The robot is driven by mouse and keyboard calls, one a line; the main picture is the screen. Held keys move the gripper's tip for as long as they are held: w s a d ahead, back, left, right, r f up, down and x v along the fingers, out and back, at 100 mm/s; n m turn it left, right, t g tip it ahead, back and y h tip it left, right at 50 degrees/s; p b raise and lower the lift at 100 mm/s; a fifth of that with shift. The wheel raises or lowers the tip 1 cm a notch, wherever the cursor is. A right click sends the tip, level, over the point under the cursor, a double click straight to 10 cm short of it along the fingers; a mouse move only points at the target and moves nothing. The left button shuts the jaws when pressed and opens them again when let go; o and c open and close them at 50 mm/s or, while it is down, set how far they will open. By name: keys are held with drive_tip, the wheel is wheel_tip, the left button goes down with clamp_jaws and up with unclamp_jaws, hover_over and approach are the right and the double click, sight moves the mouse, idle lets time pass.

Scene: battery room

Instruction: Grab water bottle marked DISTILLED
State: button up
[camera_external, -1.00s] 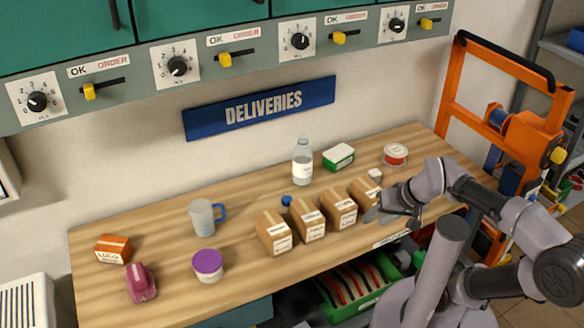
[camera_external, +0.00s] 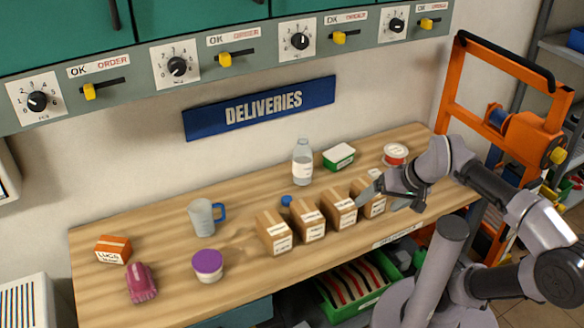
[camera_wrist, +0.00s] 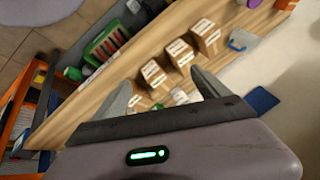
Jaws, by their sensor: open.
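A clear bottle (camera_external: 302,164) with a white label and pale cap stands upright at the back of the wooden workbench (camera_external: 165,245), below the DELIVERIES sign. Its label is too small to read. My gripper (camera_external: 394,197) is open and empty, to the right of and nearer than the bottle, above the right end of a row of cardboard boxes.
Several cardboard boxes (camera_external: 311,220) stand in a row in front of the bottle. A green-and-white box (camera_external: 339,157) and a red-and-white tin (camera_external: 395,155) stand to its right. A blue-handled jug (camera_external: 203,217) and purple-lidded tub (camera_external: 208,266) are left.

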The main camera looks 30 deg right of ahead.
drive_tip(key=w+a+r+m+g+y+p, duration=0.3)
drive_tip(key=w+a+m+y+p, duration=0.15)
drive_tip(key=w, duration=0.45)
drive_tip(key=w+r+m+t+y+p, duration=0.2)
drive_tip(key=w+m+y+p, duration=0.35)
drive_tip(key=w, duration=1.25)
drive_tip(key=w+d+f+m+t+y, duration=0.3)
drive_tip(key=w+d+f+m+t, duration=0.2)
drive_tip(key=w+d+m, duration=0.6)
approach(294, 158)
drive_tip(key=w, duration=0.1)
drive_tip(key=w+a, duration=0.1)
drive_tip(key=w+f, duration=0.1)
drive_tip(key=shift+a+t, duration=0.2)
drive_tip(key=shift+t, duration=0.1)
drive_tip(key=shift+n, duration=0.3)
drive_tip(key=x, duration=0.2)
drive_tip(key=b+x, duration=0.1)
drive_tip(key=x, duration=0.1)
drive_tip(key=f+b+x, duration=0.1)
drive_tip(key=x, duration=0.1)
drive_tip(key=shift+w+a, duration=0.2)
drive_tip(key=shift+a, duration=0.05)
drive_tip(key=shift+w+a+r, duration=0.1)
drive_tip(key=shift+a+r, duration=0.1)
drive_tip(key=shift+a, duration=0.05)
drive_tip(key=c, duration=1.8)
